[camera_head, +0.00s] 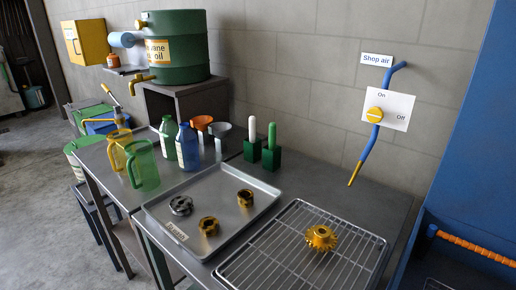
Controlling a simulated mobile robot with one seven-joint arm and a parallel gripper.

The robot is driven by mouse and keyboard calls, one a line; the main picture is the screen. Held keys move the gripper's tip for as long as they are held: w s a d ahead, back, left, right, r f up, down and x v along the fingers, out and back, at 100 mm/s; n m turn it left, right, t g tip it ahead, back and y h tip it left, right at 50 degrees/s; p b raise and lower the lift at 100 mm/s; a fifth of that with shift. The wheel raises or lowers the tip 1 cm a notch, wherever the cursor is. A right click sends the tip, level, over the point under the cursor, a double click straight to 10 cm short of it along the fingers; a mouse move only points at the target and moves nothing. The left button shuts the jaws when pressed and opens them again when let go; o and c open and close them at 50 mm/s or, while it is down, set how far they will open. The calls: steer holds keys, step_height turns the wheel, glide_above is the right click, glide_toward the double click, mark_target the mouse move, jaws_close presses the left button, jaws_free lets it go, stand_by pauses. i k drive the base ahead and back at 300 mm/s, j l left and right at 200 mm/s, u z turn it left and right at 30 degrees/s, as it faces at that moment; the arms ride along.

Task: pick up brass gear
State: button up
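A bright brass-coloured gear (321,238) with teeth around its rim lies on the wire rack (257,252) at the front right of the workbench. Two smaller brass-toned ring parts, one at the front (209,226) and one further back (245,197), lie in the metal tray (167,228) left of the rack. A silver toothed part (181,205) lies at the tray's left side. My gripper is not in view.
Jugs, including a green one (144,166), and bottles, including a blue one (187,148), stand behind the tray. Two green brush holders (271,154) stand at the back. A blue air pipe (369,148) hangs above the bench's right side. A green drum (180,45) sits back left.

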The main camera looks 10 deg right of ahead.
mark_target(321, 234)
steer(key=i+j, duration=0.1)
steer(key=j, duration=0.95)
steer(key=j+z, duration=0.15)
steer(key=j, duration=0.85)
steer(key=j+z, duration=0.1)
steer(key=z, duration=1.1)
steer(key=i+z, duration=0.25)
steer(key=i, duration=0.8)
